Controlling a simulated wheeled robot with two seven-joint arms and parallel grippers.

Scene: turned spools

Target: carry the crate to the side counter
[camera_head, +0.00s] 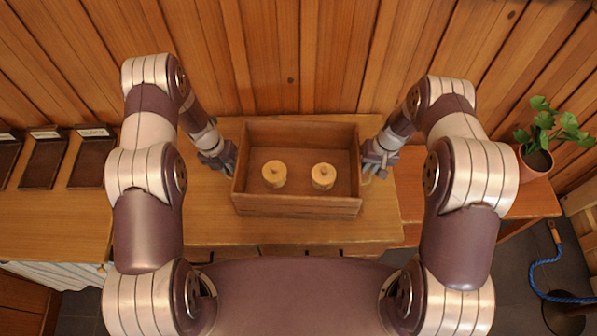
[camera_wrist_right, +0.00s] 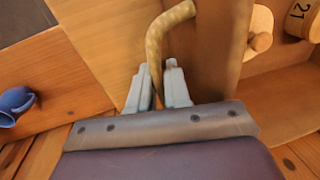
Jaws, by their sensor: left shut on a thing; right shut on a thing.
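The wooden crate (camera_head: 297,206) is upright over the middle counter (camera_head: 215,228) in the head view; I cannot tell whether it touches the top. Two pale turned spools (camera_head: 274,174) (camera_head: 323,176) stand inside it, apart from each other. My left gripper (camera_head: 228,163) is at the crate's left end and shut on it; its fingertips are hard to see. My right gripper (camera_head: 372,163) is at the right end. In the right wrist view, its fingers (camera_wrist_right: 162,88) are shut on a rope-like handle (camera_wrist_right: 157,45) beside the crate wall (camera_wrist_right: 218,50).
A lower wooden counter (camera_head: 527,202) at the right bears a potted plant (camera_head: 537,160). A blue mug (camera_wrist_right: 14,104) shows in the right wrist view. Dark trays (camera_head: 46,160) line the left counter. A plank wall (camera_head: 290,60) closes the back. A blue rope (camera_head: 545,265) hangs at lower right.

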